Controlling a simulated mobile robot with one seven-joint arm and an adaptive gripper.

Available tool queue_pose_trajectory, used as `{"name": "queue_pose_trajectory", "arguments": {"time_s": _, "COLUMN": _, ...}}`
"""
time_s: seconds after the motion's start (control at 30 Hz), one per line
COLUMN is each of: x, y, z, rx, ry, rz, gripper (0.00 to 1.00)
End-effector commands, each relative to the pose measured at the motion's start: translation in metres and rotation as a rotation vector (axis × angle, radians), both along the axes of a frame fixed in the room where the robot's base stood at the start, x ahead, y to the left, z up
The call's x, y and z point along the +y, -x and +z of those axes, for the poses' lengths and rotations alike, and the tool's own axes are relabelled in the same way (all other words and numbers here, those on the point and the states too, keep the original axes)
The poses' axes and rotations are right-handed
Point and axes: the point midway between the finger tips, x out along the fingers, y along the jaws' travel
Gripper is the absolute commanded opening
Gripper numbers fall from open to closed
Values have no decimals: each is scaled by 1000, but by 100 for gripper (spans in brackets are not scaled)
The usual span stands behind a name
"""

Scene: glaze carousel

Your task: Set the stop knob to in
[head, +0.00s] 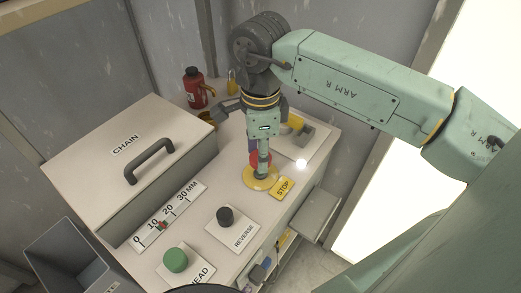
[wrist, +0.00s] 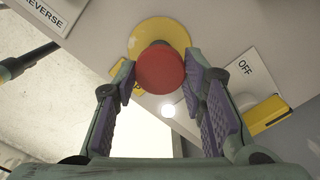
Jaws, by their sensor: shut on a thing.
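The stop knob (head: 254,160) is a red round head above a yellow disc (head: 248,180) on the cabinet top, beside a yellow STOP label (head: 283,188). In the wrist view the red knob (wrist: 160,70) shows whole in front of its yellow disc (wrist: 172,27). My gripper (head: 262,168) points down over the knob and partly hides it in the head view. In the wrist view my gripper (wrist: 161,77) has one purple-padded finger on each side of the red head, shut on it. I cannot tell how far the knob stands out from the disc.
A black REVERSE knob (head: 225,214) and a green knob (head: 176,260) sit nearby. A CHAIN box (head: 125,146) with a handle stands at the left, a millimetre scale (head: 165,215) in front of it. A red bottle (head: 194,87) stands behind. An OFF plate (wrist: 242,70) lies beside the knob.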

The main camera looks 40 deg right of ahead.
Motion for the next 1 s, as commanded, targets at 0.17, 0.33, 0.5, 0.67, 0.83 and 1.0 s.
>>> {"name": "queue_pose_trajectory", "arguments": {"time_s": 0.17, "x": 0, "y": 0, "z": -13, "rx": 0, "ry": 0, "rz": 0, "gripper": 0}}
{"name": "queue_pose_trajectory", "arguments": {"time_s": 0.33, "x": 0, "y": 0, "z": -21, "rx": 1, "ry": 0, "rz": 1, "gripper": 0}}
{"name": "queue_pose_trajectory", "arguments": {"time_s": 0.5, "x": 1, "y": 1, "z": -19, "rx": 4, "ry": -2, "rz": 1, "gripper": 0}}
{"name": "queue_pose_trajectory", "arguments": {"time_s": 0.67, "x": 1, "y": 1, "z": -20, "rx": 5, "ry": -3, "rz": 1, "gripper": 42}}
{"name": "queue_pose_trajectory", "arguments": {"time_s": 0.83, "x": 0, "y": 1, "z": -19, "rx": 3, "ry": -1, "rz": 1, "gripper": 53}}
{"name": "queue_pose_trajectory", "arguments": {"time_s": 1.0, "x": 0, "y": 0, "z": -19, "rx": 2, "ry": -1, "rz": 0, "gripper": 59}}
